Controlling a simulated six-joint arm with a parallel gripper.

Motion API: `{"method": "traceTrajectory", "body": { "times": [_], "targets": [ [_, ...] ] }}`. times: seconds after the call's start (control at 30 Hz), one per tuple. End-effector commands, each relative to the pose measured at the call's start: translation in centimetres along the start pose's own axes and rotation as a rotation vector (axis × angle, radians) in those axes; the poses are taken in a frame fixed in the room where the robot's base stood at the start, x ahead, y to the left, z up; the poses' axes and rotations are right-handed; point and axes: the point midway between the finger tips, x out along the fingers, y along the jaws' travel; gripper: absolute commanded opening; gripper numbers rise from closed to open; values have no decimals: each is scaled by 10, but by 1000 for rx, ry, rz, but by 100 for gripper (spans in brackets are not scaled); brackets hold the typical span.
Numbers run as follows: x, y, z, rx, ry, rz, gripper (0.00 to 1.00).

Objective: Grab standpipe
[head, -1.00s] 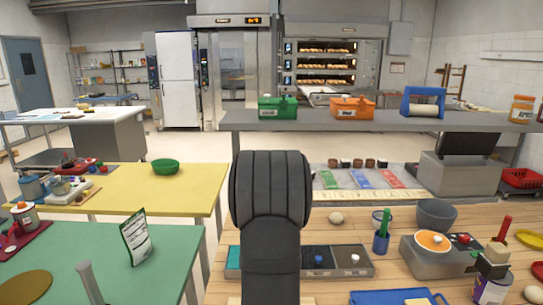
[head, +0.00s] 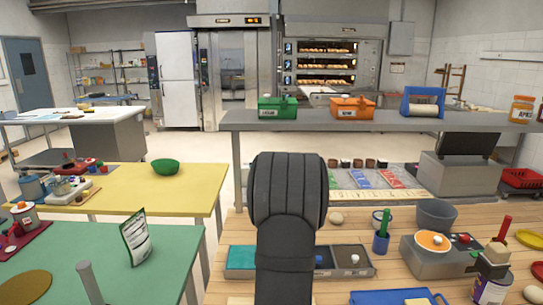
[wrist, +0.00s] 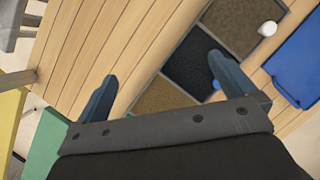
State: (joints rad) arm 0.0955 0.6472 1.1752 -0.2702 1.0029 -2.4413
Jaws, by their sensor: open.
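I cannot single out a standpipe for certain. A plain grey upright cylinder (head: 90,283) at the bottom left of the head view, by the green table, is the only pipe-like thing I make out; its lower end is cut off. My gripper (wrist: 167,83) is open and empty in the wrist view, its two blue-grey fingers wide apart above the wooden table. No pipe shows between the fingers. In the head view my black arm stands in the middle and hides part of the table.
A tray with dark and brown compartments (wrist: 189,62) lies near the right finger, with a blue thing (wrist: 300,65) beyond. It also shows in the head view (head: 345,262). A green table (head: 165,245) and yellow table (head: 120,185) stand left. A grey shelf (head: 330,120) crosses behind.

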Motion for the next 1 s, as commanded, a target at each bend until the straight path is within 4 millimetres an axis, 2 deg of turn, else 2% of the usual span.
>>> {"method": "traceTrajectory", "body": {
  "times": [0.43, 0.47, 0.63, 0.9, 1.0],
  "targets": [
    [0, 0, 0, 0, 0, 0, 100],
    [0, 0, 0, 0, 0, 0, 98],
    [0, 0, 0, 0, 0, 0, 65],
    [0, 1, 0, 1, 0, 1, 63],
    [-4, 9, -5, 22, 0, 8, 63]
  ]
}}
